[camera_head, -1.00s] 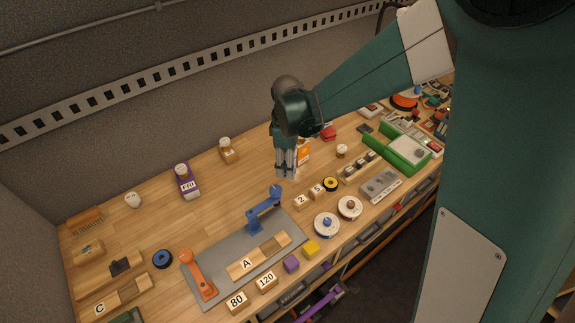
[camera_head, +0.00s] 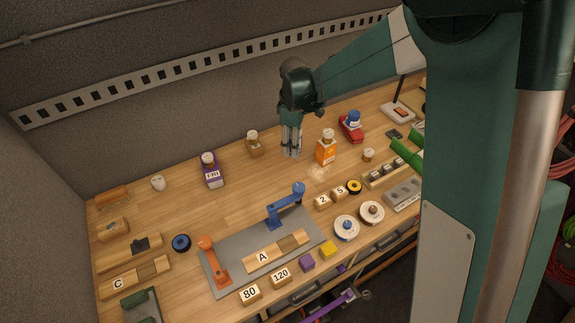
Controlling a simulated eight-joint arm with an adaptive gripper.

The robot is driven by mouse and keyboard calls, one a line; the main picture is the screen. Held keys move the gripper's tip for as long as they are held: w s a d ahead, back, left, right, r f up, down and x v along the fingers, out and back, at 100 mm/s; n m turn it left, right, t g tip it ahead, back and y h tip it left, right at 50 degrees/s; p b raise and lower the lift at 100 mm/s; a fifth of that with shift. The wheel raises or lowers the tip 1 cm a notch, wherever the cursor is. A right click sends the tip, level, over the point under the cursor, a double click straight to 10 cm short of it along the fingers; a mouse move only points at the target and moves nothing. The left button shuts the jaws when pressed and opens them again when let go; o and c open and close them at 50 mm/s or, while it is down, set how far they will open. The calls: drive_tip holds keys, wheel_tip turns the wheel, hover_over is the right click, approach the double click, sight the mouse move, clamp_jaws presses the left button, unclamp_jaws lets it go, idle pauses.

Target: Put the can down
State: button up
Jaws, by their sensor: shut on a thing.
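My gripper (camera_head: 291,153) points down over the back middle of the wooden bench. Its fingers are shut on a pale, small thing, which I take to be the can; the fingers mostly hide it, and its shape is hard to tell. I cannot tell whether its bottom touches the bench. An orange container with a white label and pale cap (camera_head: 326,149) stands just right of the gripper, apart from it.
A brown capped block (camera_head: 254,146) and purple FRI container (camera_head: 212,173) stand to the left. A red container with a blue cap (camera_head: 351,129) is to the right. A grey mat (camera_head: 232,254) lies in front. Bare wood lies between gripper and mat.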

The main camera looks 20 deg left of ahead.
drive_tip(key=shift+w+a, duration=0.45)
drive_tip(key=shift+a, duration=0.25)
drive_tip(key=shift+w+a, duration=0.45)
drive_tip(key=shift+a, duration=0.25)
hover_over(287, 165)
drive_tip(key=shift+w+f, duration=0.15)
drive_tip(key=shift+f, duration=2.95)
drive_tip(key=shift+f, duration=0.15)
drive_tip(key=shift+f+p, duration=0.35)
drive_tip(key=shift+f, duration=1.4)
drive_tip(key=shift+f, duration=0.15)
drive_tip(key=o, duration=1)
drive_tip(key=shift+o, duration=0.2)
drive_tip(key=shift+r, duration=0.25)
